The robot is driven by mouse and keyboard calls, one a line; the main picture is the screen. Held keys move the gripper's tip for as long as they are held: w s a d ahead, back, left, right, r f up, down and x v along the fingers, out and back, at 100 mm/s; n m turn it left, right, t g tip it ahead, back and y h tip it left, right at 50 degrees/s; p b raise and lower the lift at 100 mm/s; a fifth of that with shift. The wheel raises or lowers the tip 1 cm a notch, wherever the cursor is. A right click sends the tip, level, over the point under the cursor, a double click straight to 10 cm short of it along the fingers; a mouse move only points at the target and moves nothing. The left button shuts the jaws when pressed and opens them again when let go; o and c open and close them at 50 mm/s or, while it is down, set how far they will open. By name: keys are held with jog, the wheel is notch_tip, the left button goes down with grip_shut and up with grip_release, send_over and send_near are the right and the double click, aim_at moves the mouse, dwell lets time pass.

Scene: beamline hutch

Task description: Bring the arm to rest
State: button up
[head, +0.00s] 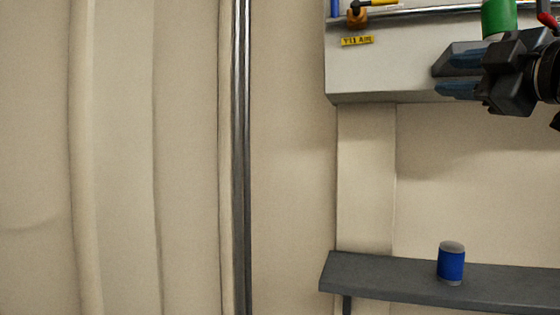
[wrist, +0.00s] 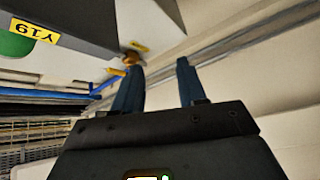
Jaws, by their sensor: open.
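My gripper (head: 440,72) is at the upper right of the head view, in front of a light grey box on the wall, with its fingers pointing left. In the wrist view my gripper (wrist: 158,88) shows two blue fingers apart with nothing between them. The gripper is open and empty. How far it is from the box face, I cannot tell.
The grey box (head: 375,82) bears a yellow label (head: 357,41), a brass valve with a yellow handle (head: 357,15) and a green part (head: 498,17). Below, a dark shelf (head: 385,278) holds a blue can (head: 451,264). A metal pipe (head: 242,150) runs vertically. The wall between box and shelf is clear.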

notch_tip(320, 180, down, 23)
jog(key=m+h, duration=0.3)
jog(key=m, duration=0.5)
jog(key=s+a+f+m+h, duration=0.1)
jog(key=s+f+m, duration=0.15)
jog(key=f, duration=0.35)
jog(key=s+a+f+m+g, duration=0.1)
jog(key=s+f, duration=0.3)
jog(key=f, duration=0.2)
jog(key=s+a+f+m+h, duration=0.1)
jog(key=s+f, duration=0.3)
jog(key=f, duration=0.3)
jog(key=s+a+f+m+g+h, duration=0.1)
jog(key=s+f, duration=0.4)
jog(key=s, duration=0.3)
jog(key=s+a+f+m+g, duration=0.1)
jog(key=s+f+m, duration=0.1)
jog(key=s+f, duration=0.45)
jog(key=s+r+g, duration=0.1)
jog(key=s, duration=1.9)
jog(key=shift+s+a+r+m+g, duration=0.2)
jog(key=shift+s+a+m+g, duration=0.1)
jog(key=shift+m+g, duration=0.1)
